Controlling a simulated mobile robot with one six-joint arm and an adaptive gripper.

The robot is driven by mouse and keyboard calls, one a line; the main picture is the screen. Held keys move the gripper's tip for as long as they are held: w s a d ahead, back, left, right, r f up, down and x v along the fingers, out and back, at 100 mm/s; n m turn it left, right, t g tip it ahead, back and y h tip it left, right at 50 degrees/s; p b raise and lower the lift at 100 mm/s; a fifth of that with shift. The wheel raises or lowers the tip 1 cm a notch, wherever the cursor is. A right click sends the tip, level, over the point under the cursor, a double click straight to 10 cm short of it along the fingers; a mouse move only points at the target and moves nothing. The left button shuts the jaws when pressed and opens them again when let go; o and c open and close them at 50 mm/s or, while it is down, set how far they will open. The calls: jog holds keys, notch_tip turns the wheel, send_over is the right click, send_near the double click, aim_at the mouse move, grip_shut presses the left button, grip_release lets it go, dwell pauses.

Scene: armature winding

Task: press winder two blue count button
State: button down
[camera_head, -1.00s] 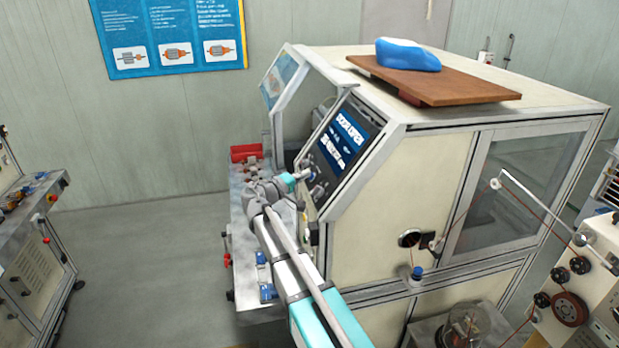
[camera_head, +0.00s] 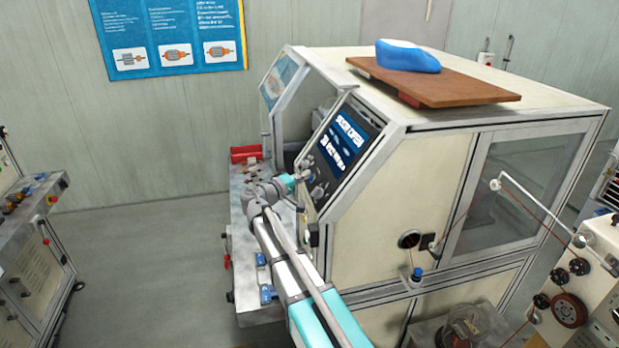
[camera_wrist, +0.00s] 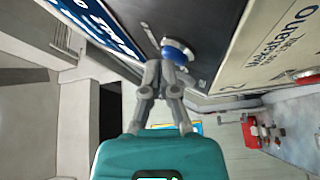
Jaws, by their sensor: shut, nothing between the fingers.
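The winder (camera_head: 400,195) is a cream cabinet with a sloped dark control panel (camera_head: 341,150) carrying a blue screen. A round blue button (camera_wrist: 180,50) on a pale collar sits on the dark panel in the wrist view. My gripper (camera_wrist: 165,72) is shut and empty, its fingertips right at the lower edge of the button and partly overlapping it. I cannot tell whether they touch it or whether it is pressed in. In the head view my gripper (camera_head: 306,175) is at the lower part of the panel; the button is hidden there.
A metal workbench (camera_head: 243,222) with red parts (camera_head: 245,153) stands left of the winder. A brown board (camera_head: 455,88) with a blue object (camera_head: 407,55) lies on the cabinet top. A wire feeder (camera_head: 590,270) stands at right.

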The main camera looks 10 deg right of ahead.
jog(key=shift+a+r, duration=0.1)
jog(key=shift+a, duration=0.05)
jog(key=shift+a+r+p, duration=0.55)
jog(key=shift+a, duration=0.25)
jog(key=shift+a+r+p, duration=0.55)
jog(key=shift+a+p, duration=0.05)
jog(key=shift+a, duration=0.15)
jog(key=shift+a+r+p, duration=0.55)
jog(key=shift+a, duration=0.25)
